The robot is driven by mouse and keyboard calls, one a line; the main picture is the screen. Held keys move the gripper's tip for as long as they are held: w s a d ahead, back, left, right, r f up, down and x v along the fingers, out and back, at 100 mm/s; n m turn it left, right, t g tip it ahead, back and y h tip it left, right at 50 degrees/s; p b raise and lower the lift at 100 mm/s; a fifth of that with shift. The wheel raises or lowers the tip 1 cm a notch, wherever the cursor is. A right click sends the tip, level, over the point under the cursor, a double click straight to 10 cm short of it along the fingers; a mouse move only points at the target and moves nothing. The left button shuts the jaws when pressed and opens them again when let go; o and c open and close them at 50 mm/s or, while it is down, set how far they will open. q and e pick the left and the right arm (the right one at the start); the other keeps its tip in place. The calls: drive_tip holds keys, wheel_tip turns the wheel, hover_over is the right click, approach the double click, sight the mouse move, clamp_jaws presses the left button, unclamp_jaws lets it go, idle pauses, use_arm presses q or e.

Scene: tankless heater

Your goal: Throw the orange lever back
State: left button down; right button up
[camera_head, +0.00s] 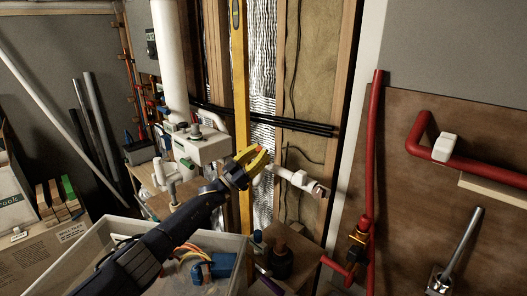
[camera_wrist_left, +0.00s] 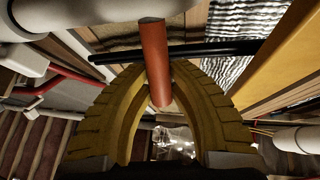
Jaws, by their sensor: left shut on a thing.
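The orange lever (camera_wrist_left: 155,60) shows in the left wrist view as a rounded bar. It comes down from a white pipe (camera_wrist_left: 90,8) to between the tips of my left gripper (camera_wrist_left: 153,72). The yellow fingers are closed in on the lever near its lower part. In the head view my left gripper (camera_head: 256,157) is at the middle, beside the white pipe fitting (camera_head: 296,178). Only a small bit of the orange lever (camera_head: 260,149) shows there at the fingertips. My right gripper is in neither view.
A clear bin (camera_head: 100,235) with coloured parts stands below my left arm. Black lines (camera_head: 290,124) cross the wall behind the gripper. A yellow upright level (camera_head: 239,70) stands behind it. Red pipes (camera_head: 371,150) run along the brown board at the right.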

use_arm(q)
drive_tip(key=shift+s+a+f+h, duration=0.2)
drive_tip(key=shift+a+f+h, duration=0.05)
drive_tip(key=shift+h, duration=0.25)
drive_tip(key=shift+s, duration=0.1)
drive_tip(key=c, duration=1.2)
unclamp_jaws()
drive_tip(key=v, duration=1.2)
drive_tip(key=shift+f, duration=0.1)
